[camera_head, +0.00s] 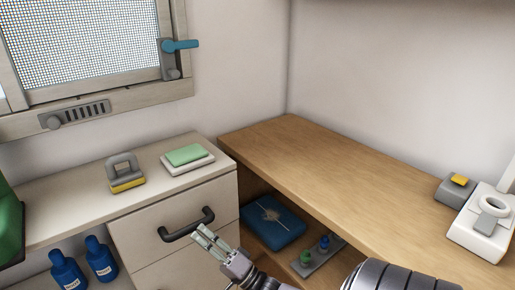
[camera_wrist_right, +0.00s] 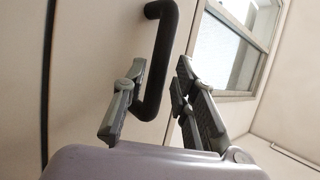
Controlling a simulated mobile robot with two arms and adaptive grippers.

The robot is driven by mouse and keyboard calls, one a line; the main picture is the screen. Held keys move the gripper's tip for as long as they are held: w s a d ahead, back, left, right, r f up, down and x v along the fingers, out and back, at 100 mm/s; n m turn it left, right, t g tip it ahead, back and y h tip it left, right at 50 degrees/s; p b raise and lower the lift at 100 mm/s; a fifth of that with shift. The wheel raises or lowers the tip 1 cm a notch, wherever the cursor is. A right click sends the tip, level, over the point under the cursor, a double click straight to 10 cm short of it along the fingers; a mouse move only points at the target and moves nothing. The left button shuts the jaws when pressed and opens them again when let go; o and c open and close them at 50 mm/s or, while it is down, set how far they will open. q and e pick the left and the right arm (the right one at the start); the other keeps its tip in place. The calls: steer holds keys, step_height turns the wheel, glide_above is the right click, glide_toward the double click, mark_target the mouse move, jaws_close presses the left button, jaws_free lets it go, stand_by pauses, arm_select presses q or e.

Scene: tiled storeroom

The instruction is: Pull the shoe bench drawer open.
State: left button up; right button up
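The shoe bench drawer (camera_head: 160,213) is a pale front with a dark bar handle (camera_head: 187,226), in the white cabinet at the lower left of the head view. The drawer front looks flush with the cabinet. My right gripper (camera_head: 206,241) is at the right end of the handle. In the right wrist view the fingers (camera_wrist_right: 163,92) are apart, and the dark handle (camera_wrist_right: 166,40) shows in the gap between them. The fingers do not look closed on it; whether one touches it I cannot tell. My left gripper is not in view.
On the cabinet top sit a grey-and-yellow block (camera_head: 126,178) and a green sponge-like pad on a white tray (camera_head: 187,165). Blue bottles (camera_head: 101,260) stand at lower left. A wooden counter (camera_head: 330,180) lies to the right, with a blue box (camera_head: 272,222) on the shelf below.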

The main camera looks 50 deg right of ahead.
steer(key=v, duration=1.3)
step_height(320, 180, down, 11)
steer(key=n+g+h+p, duration=0.4)
steer(key=g+p, duration=0.3)
steer(key=p, duration=0.1)
steer(key=s+a+f+n+g+p, duration=0.4)
steer(key=s+f+g+p, duration=0.2)
steer(key=s+f, duration=0.2)
step_height(320, 180, down, 3)
steer(key=shift+s+r+h+p, duration=0.1)
steer(key=shift+s+h+p, duration=0.25)
steer(key=shift+s+h, duration=0.05)
